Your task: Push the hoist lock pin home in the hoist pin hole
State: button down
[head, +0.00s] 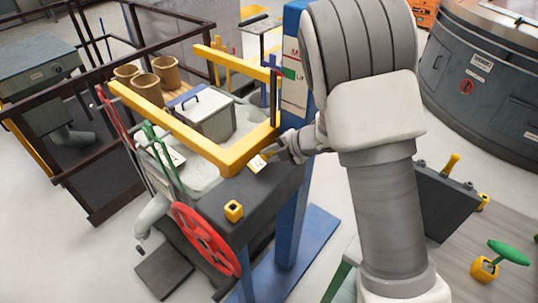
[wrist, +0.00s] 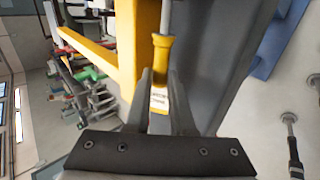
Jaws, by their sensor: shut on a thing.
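The hoist lock pin (wrist: 162,48) has a yellow grip, a white label and a grey shaft. In the wrist view, my gripper (wrist: 160,88) is shut on its labelled end, and the shaft points away from the jaws to the top edge. In the head view my gripper (head: 272,153) is beside the corner of a yellow frame, above a dark bench top, with the pin's white label (head: 258,164) showing. A yellow block (head: 233,211) with a dark opening sits on the bench top. I cannot tell whether that is the hoist pin hole. The shaft's tip is hidden.
The yellow frame (head: 180,128) runs close beside my gripper. A blue column (head: 293,215) stands just behind the bench. A red handwheel (head: 206,238) and red and green levers are at the left. A grey box (head: 208,117) lies beyond the frame.

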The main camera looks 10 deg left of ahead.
jog(key=shift+w+d+p, duration=0.25)
jog(key=shift+w+d, duration=0.2)
jog(key=shift+w, duration=0.25)
jog(key=shift+w+d+p, duration=0.25)
jog(key=shift+w+d, duration=0.15)
jog(key=shift+w, duration=0.3)
jog(key=c, duration=0.7)
grip_release()
jog(key=v, duration=1.7)
jog(key=shift+d+r, duration=0.1)
jog(key=shift+r, duration=0.05)
